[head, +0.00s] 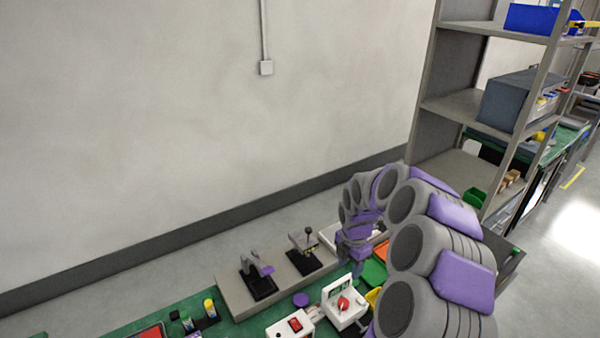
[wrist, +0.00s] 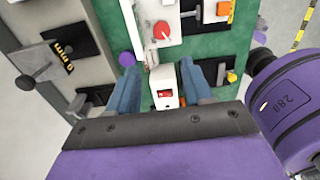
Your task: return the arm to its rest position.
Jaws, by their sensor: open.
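My arm, grey with purple panels, rises from the lower right of the head view and bends over toward the bench. My gripper (head: 355,262) hangs from its end, pointing down over the bench. In the wrist view my gripper (wrist: 158,75) has its two blue-grey fingers apart, with nothing held between them. A white box with a red switch (wrist: 165,97) shows in the gap between the fingers, below them. The same box shows in the head view (head: 290,326).
A white box with a red knob (head: 343,304) stands on the green bench (head: 150,322) near my gripper. Black fixtures (head: 258,284) stand on a grey ledge behind. A grey shelf rack (head: 455,105) rises at the right. The wall area above the bench is clear.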

